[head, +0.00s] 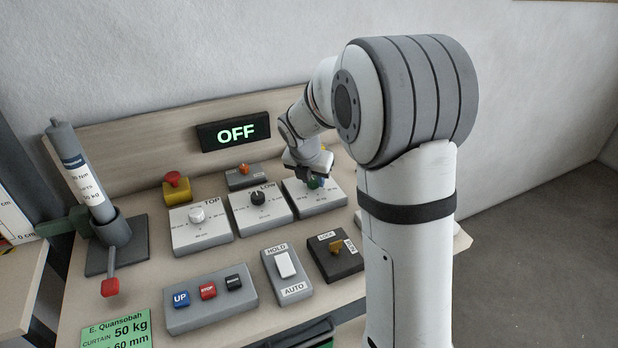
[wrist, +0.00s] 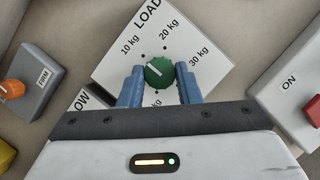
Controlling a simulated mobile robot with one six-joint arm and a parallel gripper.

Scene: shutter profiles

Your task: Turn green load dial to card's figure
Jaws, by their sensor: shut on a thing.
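The green load dial (wrist: 159,72) sits on a white box (wrist: 112,68) labelled LOAD. The wrist view shows marks for 10 kg, 20 kg and 30 kg; a lower mark ending in "kg" is partly hidden by my gripper. The dial's white line points up-left, roughly toward the 10 kg mark. My gripper (wrist: 160,86) has its blue fingers on either side of the dial and is shut on it. In the head view, my gripper mostly covers the dial (head: 314,182). The green card (head: 117,331) at the lower left reads CURTAIN 50 kg and 60 mm; its lower edge is cut off.
The LOW dial box (head: 262,217) and TOP dial box (head: 202,237) stand left of the load box. An orange knob (head: 244,169) is behind. A HOLD/AUTO switch (head: 286,264), lock box (head: 335,256) and button box (head: 210,301) are in front. The display (head: 236,132) reads OFF.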

